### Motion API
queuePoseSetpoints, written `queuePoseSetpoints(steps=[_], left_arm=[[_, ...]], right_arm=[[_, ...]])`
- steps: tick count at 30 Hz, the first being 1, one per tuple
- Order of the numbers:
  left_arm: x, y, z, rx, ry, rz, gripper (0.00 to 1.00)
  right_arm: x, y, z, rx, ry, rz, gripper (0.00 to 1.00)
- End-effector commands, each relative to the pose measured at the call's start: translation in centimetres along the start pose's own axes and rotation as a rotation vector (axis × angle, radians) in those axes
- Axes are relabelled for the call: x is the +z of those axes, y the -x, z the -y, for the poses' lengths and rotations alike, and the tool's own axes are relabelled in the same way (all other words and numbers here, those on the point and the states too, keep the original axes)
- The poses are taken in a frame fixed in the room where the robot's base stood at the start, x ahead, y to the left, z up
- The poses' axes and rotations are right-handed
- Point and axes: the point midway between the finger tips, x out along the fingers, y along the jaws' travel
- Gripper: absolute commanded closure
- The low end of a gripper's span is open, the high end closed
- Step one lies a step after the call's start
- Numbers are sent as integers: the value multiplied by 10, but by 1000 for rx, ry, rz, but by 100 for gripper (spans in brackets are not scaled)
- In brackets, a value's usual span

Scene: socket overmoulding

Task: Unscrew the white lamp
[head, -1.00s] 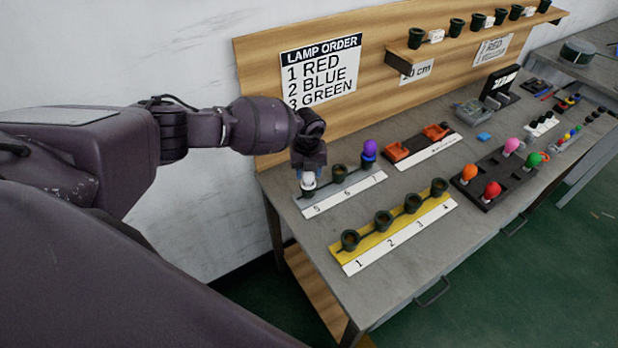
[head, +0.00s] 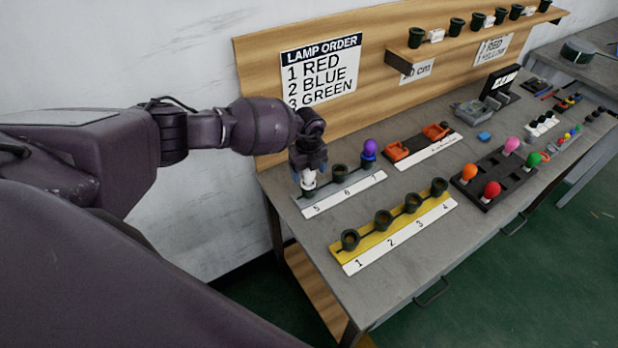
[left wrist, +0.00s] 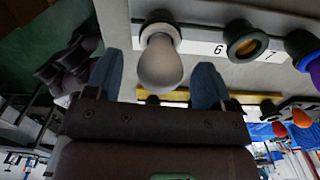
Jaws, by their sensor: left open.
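The white lamp (head: 308,180) stands in socket 5, at the left end of the grey strip (head: 366,176). In the left wrist view the white lamp (left wrist: 160,64) sits upright in its dark socket (left wrist: 158,18). My left gripper (head: 306,176) is right above and around the lamp in the head view. In the left wrist view my left gripper (left wrist: 158,82) is open, with one blue finger on each side of the lamp and gaps between. My right gripper is not in view.
Socket 6 (head: 339,172) beside it is empty, and a purple lamp (head: 369,149) stands in socket 7. A yellow strip (head: 372,240) with empty sockets lies in front. A black tray (head: 512,180) holds several coloured lamps. The wooden board (head: 262,95) rises behind.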

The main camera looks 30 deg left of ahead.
Motion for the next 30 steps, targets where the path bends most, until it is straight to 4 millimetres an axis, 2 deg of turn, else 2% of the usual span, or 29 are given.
queuePoseSetpoints(steps=[11,19,30], left_arm=[[0,0,0,-1,-37,1,25],[1,-2,0,-1,-312,2,25],[1,-2,0,0,-524,2,25]], right_arm=[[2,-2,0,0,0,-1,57],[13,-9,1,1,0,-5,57],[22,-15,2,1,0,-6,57]])
